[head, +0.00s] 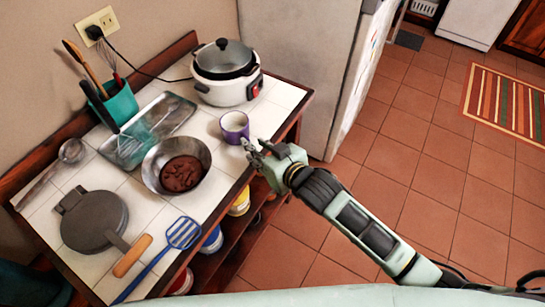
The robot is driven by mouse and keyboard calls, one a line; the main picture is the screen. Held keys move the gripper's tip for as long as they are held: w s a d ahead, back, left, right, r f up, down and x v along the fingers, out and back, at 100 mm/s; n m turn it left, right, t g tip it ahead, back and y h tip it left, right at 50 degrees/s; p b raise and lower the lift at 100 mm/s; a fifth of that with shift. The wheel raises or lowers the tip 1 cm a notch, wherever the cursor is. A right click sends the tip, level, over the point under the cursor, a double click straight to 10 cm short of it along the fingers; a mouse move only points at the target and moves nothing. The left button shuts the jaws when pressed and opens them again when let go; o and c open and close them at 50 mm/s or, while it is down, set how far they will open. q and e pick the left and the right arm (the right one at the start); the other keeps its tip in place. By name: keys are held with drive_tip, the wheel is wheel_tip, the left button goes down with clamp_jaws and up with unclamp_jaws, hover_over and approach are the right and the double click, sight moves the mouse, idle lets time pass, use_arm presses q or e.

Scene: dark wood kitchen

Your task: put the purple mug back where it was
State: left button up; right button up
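The purple mug (236,131) with a white inside stands upright on the white tiled counter, near its right edge and in front of the rice cooker. My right gripper (252,153) is just to the lower right of the mug, at the counter's edge. Its fingers look spread apart and empty, pointing toward the counter. They look close to the mug but apart from it; the exact gap is hard to judge. My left gripper is not in view.
The tiled counter (213,118) also holds a rice cooker (226,88), a steel bowl with brown contents (151,157), a metal tray (172,113), a teal utensil holder (121,102), a dark round pan (93,219) and a blue spatula (157,265). A fridge (295,60) stands behind. The floor is open at right.

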drive_tip(key=v, duration=0.9)
drive_tip(key=shift+b, duration=0.45)
drive_tip(key=d+f+m+g+h, duration=0.15)
drive_tip(key=d+f, duration=0.35)
drive_tip(key=f, duration=0.6)
drive_tip(key=d+f+m+g+h, duration=0.1)
drive_tip(key=d+f+h, duration=0.25)
drive_tip(key=f, duration=0.75)
drive_tip(key=s+d+f+g, duration=0.1)
drive_tip(key=s+d+f, duration=0.2)
drive_tip(key=f, duration=0.3)
drive_tip(key=s+d+f+g, duration=0.1)
drive_tip(key=s+d+f, duration=0.2)
drive_tip(key=f, duration=0.3)
drive_tip(key=s+d+f+g, duration=0.1)
drive_tip(key=s+f+g, duration=0.1)
drive_tip(key=s+f, duration=0.4)
drive_tip(key=s+d+f+m+g+h, duration=0.1)
drive_tip(key=s+f, duration=0.5)
drive_tip(key=s, duration=1)
drive_tip(key=s+d+f+g+h, duration=0.1)
drive_tip(key=s+d+f+g, duration=0.1)
drive_tip(key=s+f, duration=0.4)
drive_tip(key=s+g, duration=0.1)
drive_tip(key=s, duration=0.4)
drive_tip(key=shift+d+f+m, duration=0.35)
drive_tip(key=shift+s, duration=0.1)
